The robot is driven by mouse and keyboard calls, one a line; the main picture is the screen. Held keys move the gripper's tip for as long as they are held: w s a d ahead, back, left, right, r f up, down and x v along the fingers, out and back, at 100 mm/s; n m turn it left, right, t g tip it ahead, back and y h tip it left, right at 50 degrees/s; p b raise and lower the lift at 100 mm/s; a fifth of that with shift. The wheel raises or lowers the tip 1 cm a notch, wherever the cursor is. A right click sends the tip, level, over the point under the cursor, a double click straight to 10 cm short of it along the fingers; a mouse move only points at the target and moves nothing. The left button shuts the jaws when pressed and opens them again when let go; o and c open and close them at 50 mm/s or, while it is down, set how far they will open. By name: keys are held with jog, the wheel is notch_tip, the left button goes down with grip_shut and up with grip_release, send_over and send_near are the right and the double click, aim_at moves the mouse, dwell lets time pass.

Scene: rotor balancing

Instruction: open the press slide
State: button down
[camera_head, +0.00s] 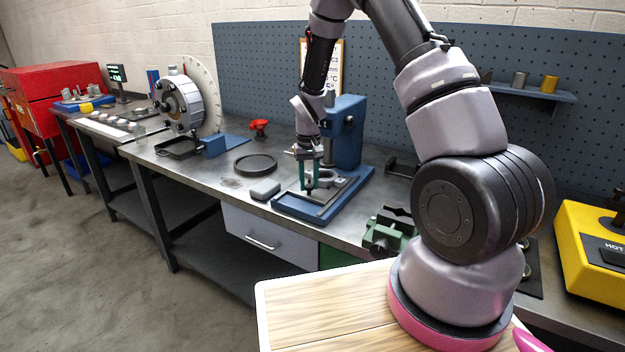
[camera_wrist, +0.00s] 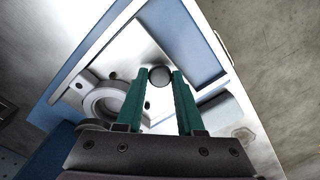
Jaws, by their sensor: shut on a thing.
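The blue press (camera_head: 347,135) stands on the steel bench, with its blue base (camera_head: 298,208) reaching toward the front edge. A bright metal slide plate (camera_wrist: 128,52) lies within the blue frame in the wrist view. A grey ring-shaped seat (camera_wrist: 103,102) sits on it, beside my fingers. My gripper (camera_head: 309,184) points down over the front part of the press base. In the wrist view its green fingers are shut on a dark round knob (camera_wrist: 159,74) at their tips. How the knob joins the slide is hidden.
A grey block (camera_head: 265,190) lies just left of the press base, and a black round tray (camera_head: 255,164) lies behind it. A green vise (camera_head: 388,232) stands at the right. A balancing wheel stand (camera_head: 182,102) is farther left. A drawer (camera_head: 265,238) hangs below the bench top.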

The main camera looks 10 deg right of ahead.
jog(key=s+a, duration=0.7)
jog(key=a, duration=0.1)
jog(key=shift+s, duration=0.4)
jog(key=c, duration=0.5)
grip_release()
notch_tip(320, 180, up, 11)
jog(key=shift+d+f, duration=0.1)
